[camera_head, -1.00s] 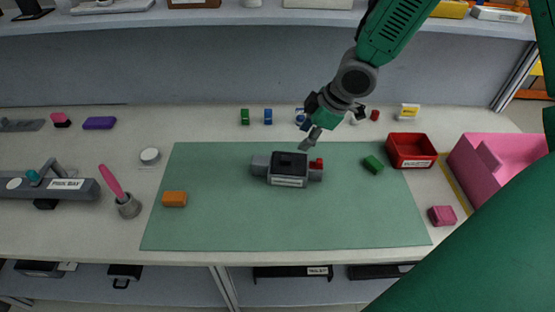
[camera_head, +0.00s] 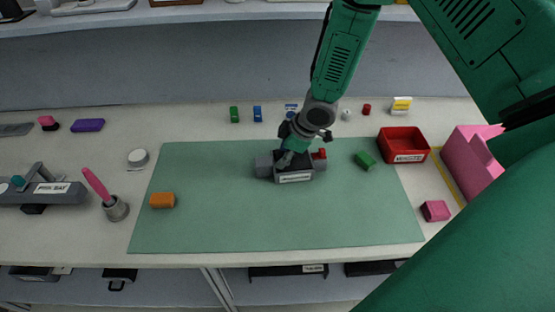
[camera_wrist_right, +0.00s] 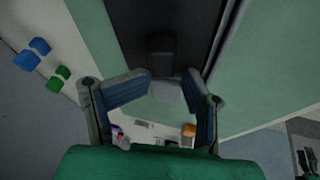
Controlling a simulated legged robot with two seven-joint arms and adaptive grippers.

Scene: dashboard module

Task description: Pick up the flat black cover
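The grey module (camera_head: 264,166) sits on the green mat, with a white label on its front and a red part at its right. The flat black cover (camera_head: 303,164) lies on its top, partly hidden by my right gripper. My right gripper (camera_head: 284,161) is above the module, pointing down at the cover. In the wrist view the cover (camera_wrist_right: 135,25) is a dark surface with a small raised dark block (camera_wrist_right: 162,50). The right fingers (camera_wrist_right: 170,80) are apart there, near this block; contact cannot be told. My left gripper is not in view.
The green mat (camera_head: 220,220) has an orange block (camera_head: 162,200) and a green block (camera_head: 364,160) on it. A red bin (camera_head: 402,140) and a pink bin (camera_head: 470,165) stand at the right. A pink-handled tool (camera_head: 98,185) stands in a cup at left.

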